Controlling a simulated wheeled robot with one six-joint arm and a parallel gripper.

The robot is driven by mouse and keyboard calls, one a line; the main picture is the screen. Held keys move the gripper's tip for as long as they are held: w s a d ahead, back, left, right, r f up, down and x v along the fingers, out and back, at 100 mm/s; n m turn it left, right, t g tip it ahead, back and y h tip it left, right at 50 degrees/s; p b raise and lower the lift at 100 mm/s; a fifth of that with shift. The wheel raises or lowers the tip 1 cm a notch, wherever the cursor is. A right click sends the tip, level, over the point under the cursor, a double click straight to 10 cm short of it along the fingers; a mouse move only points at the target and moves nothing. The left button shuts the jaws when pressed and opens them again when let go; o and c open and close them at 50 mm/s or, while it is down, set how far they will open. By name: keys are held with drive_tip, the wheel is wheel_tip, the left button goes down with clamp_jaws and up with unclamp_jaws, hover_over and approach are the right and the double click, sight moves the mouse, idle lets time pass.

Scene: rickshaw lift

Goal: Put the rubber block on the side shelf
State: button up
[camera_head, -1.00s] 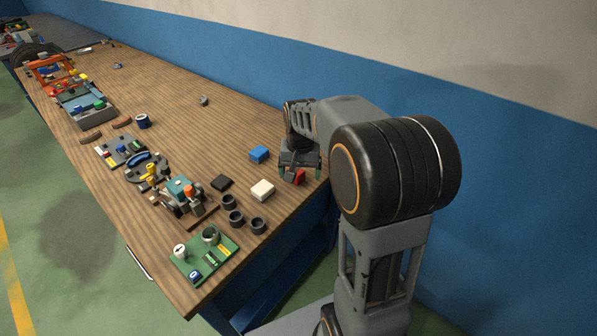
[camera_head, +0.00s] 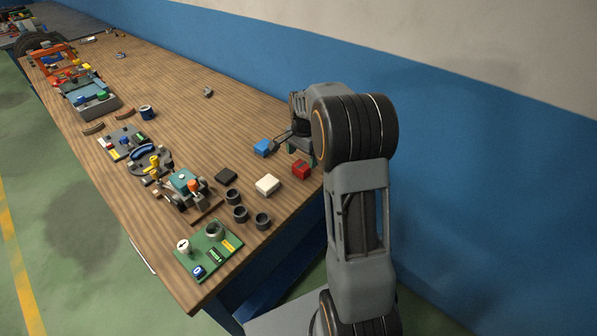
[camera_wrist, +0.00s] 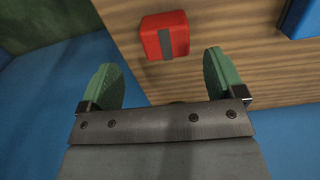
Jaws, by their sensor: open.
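Several small blocks lie on the wooden workbench (camera_head: 170,110): a red one (camera_head: 301,170), a blue one (camera_head: 262,148), a white one (camera_head: 267,185) and a flat black one (camera_head: 225,175). I cannot tell by look which is the rubber block; the black one is dark and matt. My gripper (camera_head: 300,152) is open and empty above the bench's right edge, by the red block. In the wrist view, the red block (camera_wrist: 165,36), with a grey stripe, lies beyond the open green fingertips (camera_wrist: 160,75), apart from them. I cannot make out the side shelf for certain.
Black cups (camera_head: 240,214) and a green board with parts (camera_head: 206,250) stand near the bench's front corner. Toy-like assemblies (camera_head: 180,185) line the left edge. A blue wall (camera_head: 480,200) is at the right. The bench's middle back is mostly clear.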

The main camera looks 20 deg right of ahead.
sight(302, 165)
drive_tip(key=shift+w+f+p, duration=0.2)
drive_tip(key=shift+f+p, duration=0.1)
drive_tip(key=shift+f, duration=2.6)
drive_tip(key=shift+c, duration=0.2)
drive_tip(key=c, duration=1.1)
drive_tip(key=shift+r, duration=0.1)
